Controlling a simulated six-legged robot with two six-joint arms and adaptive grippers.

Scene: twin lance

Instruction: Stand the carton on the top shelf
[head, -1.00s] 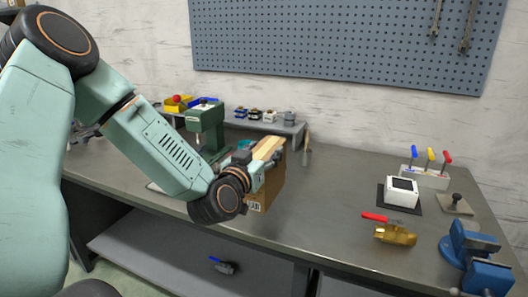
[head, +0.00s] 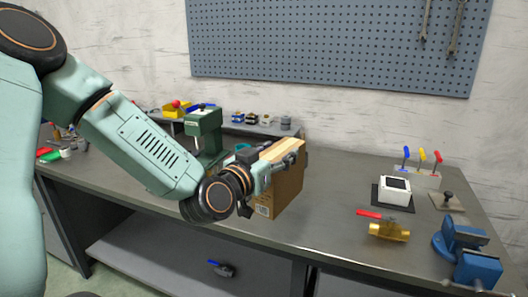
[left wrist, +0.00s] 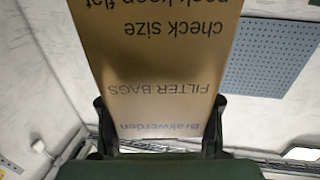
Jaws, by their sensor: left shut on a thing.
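My left gripper (head: 272,168) is shut on the brown cardboard carton (head: 290,190). It holds the carton upright or nearly so, in front of the bench's middle; whether its bottom touches the bench I cannot tell. In the left wrist view the carton (left wrist: 160,60) fills the middle, with its print, including "FILTER BAGS", upside down. The two fingers (left wrist: 158,128) press on its sides. A low grey raised shelf (head: 255,129) stands at the back of the bench with small items on it. I cannot tell whether it is the top shelf. My right gripper is out of view.
A green machine (head: 205,130) stands behind my left arm. A brass valve (head: 388,231), white box (head: 396,191) and blue vise (head: 468,250) are at the right. A lower shelf (head: 170,262) runs under the bench.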

